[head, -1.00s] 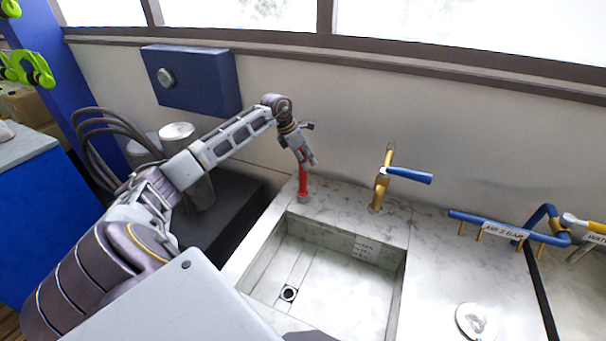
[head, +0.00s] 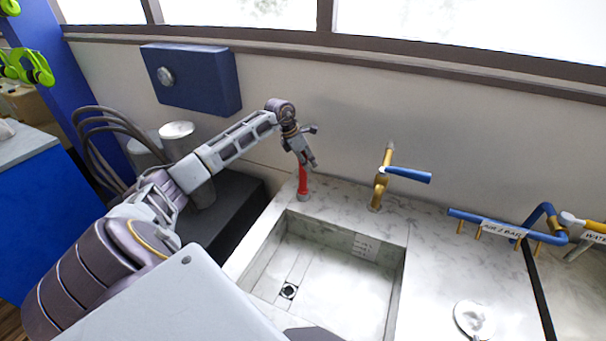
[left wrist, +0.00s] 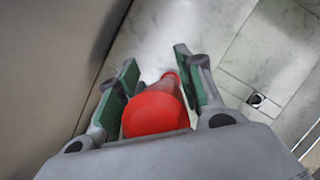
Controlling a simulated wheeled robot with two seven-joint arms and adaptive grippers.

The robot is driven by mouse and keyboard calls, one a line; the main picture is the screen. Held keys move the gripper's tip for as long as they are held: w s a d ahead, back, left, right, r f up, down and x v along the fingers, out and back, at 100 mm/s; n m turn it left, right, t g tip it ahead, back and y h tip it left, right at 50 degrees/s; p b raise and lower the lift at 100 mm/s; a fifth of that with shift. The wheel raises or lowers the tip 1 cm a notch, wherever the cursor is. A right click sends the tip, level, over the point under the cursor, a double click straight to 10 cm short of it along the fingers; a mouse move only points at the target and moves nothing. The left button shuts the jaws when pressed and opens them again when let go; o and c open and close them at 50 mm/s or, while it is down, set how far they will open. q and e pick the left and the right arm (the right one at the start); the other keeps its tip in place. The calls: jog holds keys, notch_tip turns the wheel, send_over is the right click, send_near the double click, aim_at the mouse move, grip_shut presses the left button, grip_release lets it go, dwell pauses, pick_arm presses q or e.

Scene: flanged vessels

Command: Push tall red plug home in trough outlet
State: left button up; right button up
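The tall red plug (head: 302,181) stands near upright on a small grey base at the back left corner of the trough's rim. In the left wrist view the plug (left wrist: 157,110) shows its wide red end near the palm and narrows away from me. My left gripper (head: 309,164) is above it, fingers pointing down around its upper part. In the wrist view the green pads of this gripper (left wrist: 158,62) stand apart on both sides, with a gap beside the narrow part. The trough outlet (head: 288,291) is a dark open hole in the trough floor (head: 330,288). My right gripper is out of view.
A brass tap (head: 379,190) with a blue lever stands right of the plug. Blue pipework (head: 490,224) and a round metal cover (head: 473,320) are farther right. The wall is close behind. The trough is empty.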

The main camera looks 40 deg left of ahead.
pick_arm(q)
grip_shut()
jog(key=shift+r, duration=0.1)
notch_tip(320, 180, up, 8)
jog(key=shift+r+b, duration=0.15)
jog(key=shift+b, duration=0.65)
jog(key=shift+r, duration=0.8)
